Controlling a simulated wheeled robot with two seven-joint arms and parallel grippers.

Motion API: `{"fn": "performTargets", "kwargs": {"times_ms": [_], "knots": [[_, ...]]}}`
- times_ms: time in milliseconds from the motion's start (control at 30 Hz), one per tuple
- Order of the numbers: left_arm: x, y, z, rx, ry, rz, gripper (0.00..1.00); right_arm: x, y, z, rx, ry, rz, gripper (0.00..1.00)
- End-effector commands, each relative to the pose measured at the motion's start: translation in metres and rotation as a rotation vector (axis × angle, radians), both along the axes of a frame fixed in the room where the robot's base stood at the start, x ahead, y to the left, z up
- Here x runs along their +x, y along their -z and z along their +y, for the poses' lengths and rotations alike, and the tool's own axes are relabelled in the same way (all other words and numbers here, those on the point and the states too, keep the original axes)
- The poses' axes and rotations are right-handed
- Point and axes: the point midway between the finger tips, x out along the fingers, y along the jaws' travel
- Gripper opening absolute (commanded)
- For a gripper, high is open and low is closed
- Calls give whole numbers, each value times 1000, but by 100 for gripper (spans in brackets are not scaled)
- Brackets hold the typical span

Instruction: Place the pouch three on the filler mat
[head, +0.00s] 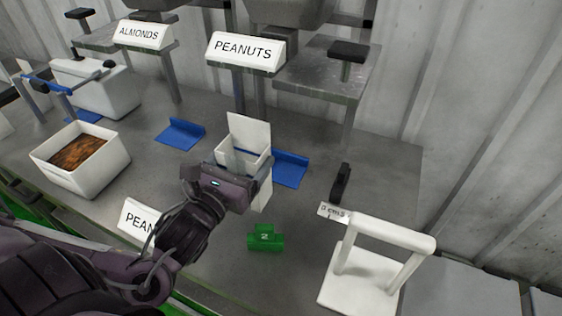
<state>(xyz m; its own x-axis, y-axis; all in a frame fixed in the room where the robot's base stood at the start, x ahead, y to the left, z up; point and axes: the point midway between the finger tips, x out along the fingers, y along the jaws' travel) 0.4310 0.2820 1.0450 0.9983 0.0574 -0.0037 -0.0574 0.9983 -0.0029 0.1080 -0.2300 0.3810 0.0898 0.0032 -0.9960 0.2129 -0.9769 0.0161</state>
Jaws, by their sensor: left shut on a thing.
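A white open-topped pouch (249,133) with a tall back panel stands upright in the middle of the head view. My left gripper (243,178) comes in from the lower left and is shut on its near side, hiding part of its front. No number shows on the pouch. A blue mat (291,168) with a raised back edge lies just right of and behind the pouch, below the PEANUTS sign. I cannot tell whether the pouch touches it. Another blue mat (181,133) lies to the left. My right gripper is not in view.
A green block marked 2 (265,239) lies in front of the pouch. A white frame stand (370,265) and a black upright piece (340,183) stand at right. A white bin (80,160) with brown contents is at left. The PEANUTS sign (246,52) hangs behind.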

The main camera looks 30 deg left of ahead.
Motion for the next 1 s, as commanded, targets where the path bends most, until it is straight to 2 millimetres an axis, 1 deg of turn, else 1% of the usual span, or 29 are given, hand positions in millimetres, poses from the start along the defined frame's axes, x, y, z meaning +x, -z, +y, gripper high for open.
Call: {"fn": "performTargets", "kwargs": {"times_ms": [33,167,300,367,400,600,800,833,900,1000], "knots": [[6,6,0,1,3,-6,29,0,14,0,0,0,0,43],[24,8,1,6,1,-9,29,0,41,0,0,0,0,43],[56,3,4,4,-4,-14,29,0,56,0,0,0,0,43],[71,-6,6,-2,-8,-11,29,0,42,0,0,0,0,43],[81,-7,6,-4,-8,-10,29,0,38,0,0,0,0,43],[131,-7,9,-5,-6,-8,29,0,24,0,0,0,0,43],[173,-5,10,-4,-4,-5,29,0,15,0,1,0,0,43],[178,-4,10,-4,-2,-4,29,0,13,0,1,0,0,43],[176,14,10,-1,-1,5,29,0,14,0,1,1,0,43],[175,27,10,-1,-1,2,29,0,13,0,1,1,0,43]]}}
